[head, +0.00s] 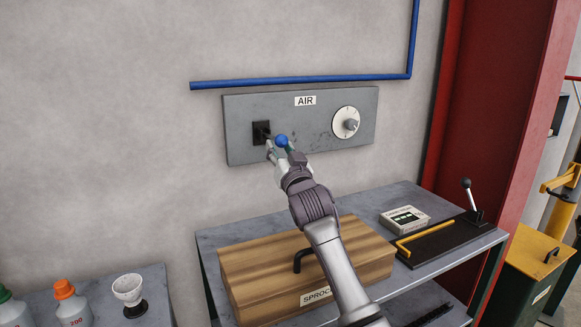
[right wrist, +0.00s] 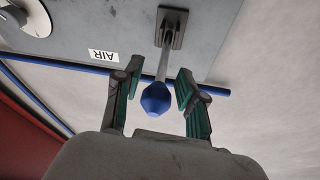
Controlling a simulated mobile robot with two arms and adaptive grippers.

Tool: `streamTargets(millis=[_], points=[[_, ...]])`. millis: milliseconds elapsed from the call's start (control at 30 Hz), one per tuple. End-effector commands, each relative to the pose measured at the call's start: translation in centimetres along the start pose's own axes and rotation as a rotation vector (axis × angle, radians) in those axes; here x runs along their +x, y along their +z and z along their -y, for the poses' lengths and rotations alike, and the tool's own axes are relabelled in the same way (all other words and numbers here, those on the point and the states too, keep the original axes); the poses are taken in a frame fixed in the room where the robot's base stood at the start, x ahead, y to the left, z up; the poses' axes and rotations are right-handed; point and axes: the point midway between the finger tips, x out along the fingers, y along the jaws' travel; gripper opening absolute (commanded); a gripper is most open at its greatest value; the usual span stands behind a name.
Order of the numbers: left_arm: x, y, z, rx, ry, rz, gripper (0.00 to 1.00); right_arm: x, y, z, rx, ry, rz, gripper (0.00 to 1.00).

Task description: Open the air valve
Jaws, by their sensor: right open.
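The air valve is a lever with a blue knob (head: 281,141) on a black mount (head: 261,132), at the left of the grey wall panel (head: 230,110) marked AIR. In the right wrist view the blue knob (right wrist: 156,98) and its grey shaft stand between the two fingers. My right gripper (head: 279,150) is at the lever in the head view. In the right wrist view it (right wrist: 158,90) is open, with a gap on each side of the knob. The left gripper is not in either view.
A round white dial (head: 346,122) sits on the panel's right. A blue pipe (head: 300,79) runs above. Below my arm, a wooden box (head: 260,272) with a black handle lies on a grey table (head: 225,237), beside a small carton (head: 405,219) and a black lever tool (head: 450,238).

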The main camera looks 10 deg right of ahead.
Motion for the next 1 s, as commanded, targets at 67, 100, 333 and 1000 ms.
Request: streamTargets(millis=[67,100,333,1000], points=[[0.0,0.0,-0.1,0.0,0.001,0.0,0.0,-1.7,0.1,-0.1,0.0,0.001,0.0,0.4],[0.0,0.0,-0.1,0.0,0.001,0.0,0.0,-2.5,0.1,-0.1,0.0,0.001,0.0,0.4],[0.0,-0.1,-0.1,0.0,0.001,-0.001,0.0,-6.9,0.1,-0.3,0.0,0.003,0.001,0.4],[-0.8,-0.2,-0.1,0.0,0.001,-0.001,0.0,-9.0,-1.4,0.1,0.006,-0.017,0.002,0.19]])
